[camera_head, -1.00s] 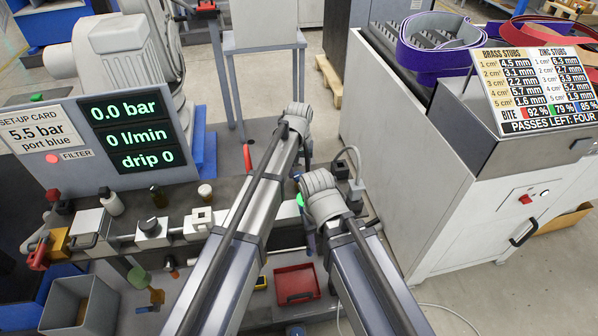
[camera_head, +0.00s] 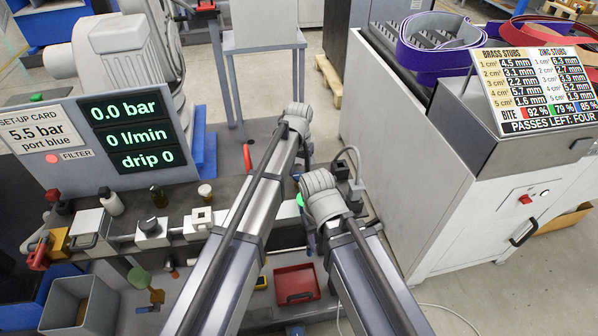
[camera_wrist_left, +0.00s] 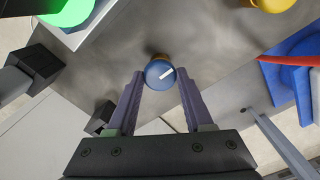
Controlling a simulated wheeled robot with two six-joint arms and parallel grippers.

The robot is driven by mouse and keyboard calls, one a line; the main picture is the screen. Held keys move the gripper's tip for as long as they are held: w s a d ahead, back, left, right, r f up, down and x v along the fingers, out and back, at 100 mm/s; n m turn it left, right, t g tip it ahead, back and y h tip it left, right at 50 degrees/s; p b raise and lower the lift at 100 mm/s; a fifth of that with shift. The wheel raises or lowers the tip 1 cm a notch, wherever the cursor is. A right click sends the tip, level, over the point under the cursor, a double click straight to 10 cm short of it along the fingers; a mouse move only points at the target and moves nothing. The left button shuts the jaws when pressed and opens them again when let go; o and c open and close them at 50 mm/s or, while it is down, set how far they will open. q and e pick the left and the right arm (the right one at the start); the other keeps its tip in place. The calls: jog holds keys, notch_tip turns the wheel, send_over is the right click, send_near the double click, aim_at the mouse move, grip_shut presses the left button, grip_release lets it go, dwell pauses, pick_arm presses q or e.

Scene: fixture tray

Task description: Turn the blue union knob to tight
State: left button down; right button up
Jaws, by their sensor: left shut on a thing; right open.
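In the left wrist view the round blue union knob (camera_wrist_left: 159,73) sits between my left fingertips. Its white pointer line slants up to the right. My left gripper (camera_wrist_left: 160,84) is shut on the knob, one finger on each side. In the head view my left arm (camera_head: 255,205) reaches over the bench and hides the knob and its gripper. My right arm (camera_head: 365,270) comes in lower, to the right; its fingers are hidden from view. The display (camera_head: 133,132) reads 0.0 bar, 0 l/min, drip 0. The set-up card (camera_head: 42,127) reads 5.5 bar, port blue.
Fittings and small bottles stand along the bench at left, including a block with a black knob (camera_head: 152,232). A grey bin (camera_head: 77,300) and a red tray (camera_head: 296,284) lie in front. A large grey cabinet (camera_head: 400,150) stands close on the right of my arms.

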aim_at(299, 175)
pick_arm(q)
jog(key=shift+c, duration=1.4)
grip_release()
jog(key=shift+r, duration=0.15)
notch_tip(299, 175, up, 8)
jog(key=p, duration=0.8)
jog(key=shift+f, duration=0.2)
